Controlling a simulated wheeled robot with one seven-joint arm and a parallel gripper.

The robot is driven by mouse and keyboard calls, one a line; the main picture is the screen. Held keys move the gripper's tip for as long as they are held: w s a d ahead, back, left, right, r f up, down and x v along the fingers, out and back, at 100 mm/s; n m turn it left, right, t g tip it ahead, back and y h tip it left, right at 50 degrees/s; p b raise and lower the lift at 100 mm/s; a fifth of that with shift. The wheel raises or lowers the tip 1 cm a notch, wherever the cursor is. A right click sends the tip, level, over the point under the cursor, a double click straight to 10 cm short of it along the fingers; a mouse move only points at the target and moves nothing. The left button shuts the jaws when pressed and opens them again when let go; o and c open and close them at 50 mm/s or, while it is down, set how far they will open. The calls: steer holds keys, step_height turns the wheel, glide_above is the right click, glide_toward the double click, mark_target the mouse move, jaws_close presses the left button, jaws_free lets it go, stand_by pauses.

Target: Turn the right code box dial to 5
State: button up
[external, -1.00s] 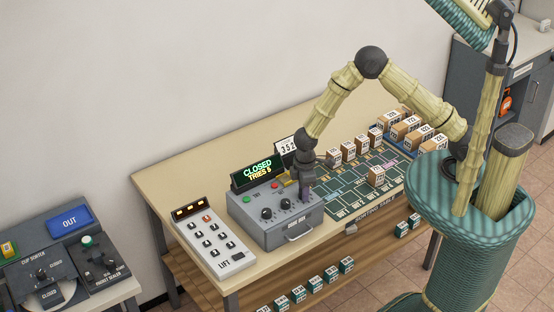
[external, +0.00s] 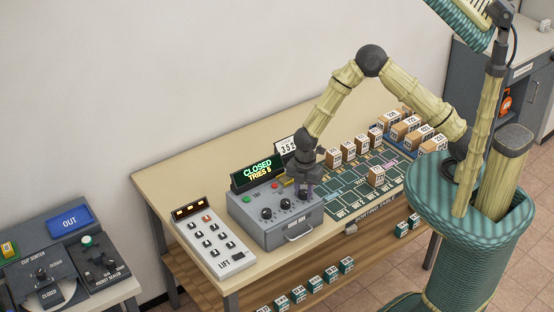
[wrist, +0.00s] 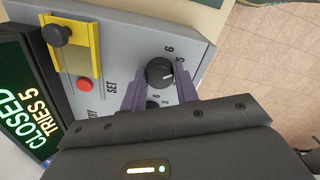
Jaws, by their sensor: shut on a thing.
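The grey code box (external: 262,229) sits on the table with a row of black dials on its top. The right dial (wrist: 159,72) is a round black knob with a pale pointer mark. Numerals including 6 and 5 are printed beside it; its exact setting is hard to read. My gripper (wrist: 158,76) has its purple fingers shut on either side of this dial. In the external view my gripper (external: 309,188) is over the right end of the box. The box's display (external: 258,172) reads CLOSED, TRIES 5.
A red button (wrist: 84,84) and a yellow plate with a black knob (wrist: 61,35) are on the box. A keypad labelled LIFT (external: 215,247) stands left of it. The sorting board (external: 352,193) with several small boxes lies to the right.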

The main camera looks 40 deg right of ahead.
mark_target(303, 191)
steer(key=shift+n, duration=0.4)
steer(key=o, duration=1)
step_height(303, 191, up, 18)
steer(key=b, duration=0.3)
steer(key=shift+f, duration=0.25)
